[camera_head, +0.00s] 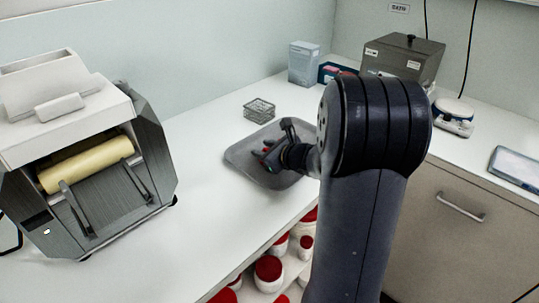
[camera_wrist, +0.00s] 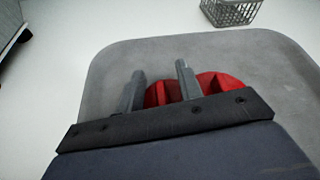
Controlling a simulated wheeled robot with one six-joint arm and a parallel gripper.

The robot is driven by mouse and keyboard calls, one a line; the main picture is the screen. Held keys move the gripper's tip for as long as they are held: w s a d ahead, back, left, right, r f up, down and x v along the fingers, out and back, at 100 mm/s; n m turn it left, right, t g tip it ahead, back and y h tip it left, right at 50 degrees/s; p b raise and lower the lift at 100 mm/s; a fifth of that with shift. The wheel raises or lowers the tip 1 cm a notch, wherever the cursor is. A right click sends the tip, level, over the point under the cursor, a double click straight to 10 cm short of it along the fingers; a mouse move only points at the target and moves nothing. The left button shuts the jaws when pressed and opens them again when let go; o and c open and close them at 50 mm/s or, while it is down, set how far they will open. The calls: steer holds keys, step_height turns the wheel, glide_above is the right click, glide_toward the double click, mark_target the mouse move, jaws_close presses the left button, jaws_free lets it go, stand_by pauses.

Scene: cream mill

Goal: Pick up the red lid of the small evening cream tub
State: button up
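My gripper (camera_head: 268,156) is low over a grey tray (camera_head: 240,150) on the white counter. In the wrist view its two fingers (camera_wrist: 160,84) stand apart. One red lid (camera_wrist: 160,95) shows between and behind the fingers. A second red lid (camera_wrist: 222,82) lies just right of the right finger. My gripper's body hides the near parts of both. I cannot tell which is the small evening cream tub's lid, or whether the fingers touch either.
A wire basket (camera_head: 259,109) stands behind the tray; a roller machine (camera_head: 80,150) is at left. A blue-grey box (camera_head: 303,62) and a grey appliance (camera_head: 401,58) stand at the back. Red-lidded white tubs (camera_head: 268,272) fill a shelf below the counter edge.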

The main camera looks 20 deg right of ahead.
steer(key=shift+w+a+f, duration=0.15)
steer(key=shift+w+f, duration=0.05)
steer(key=shift+w, duration=0.2)
jaws_close()
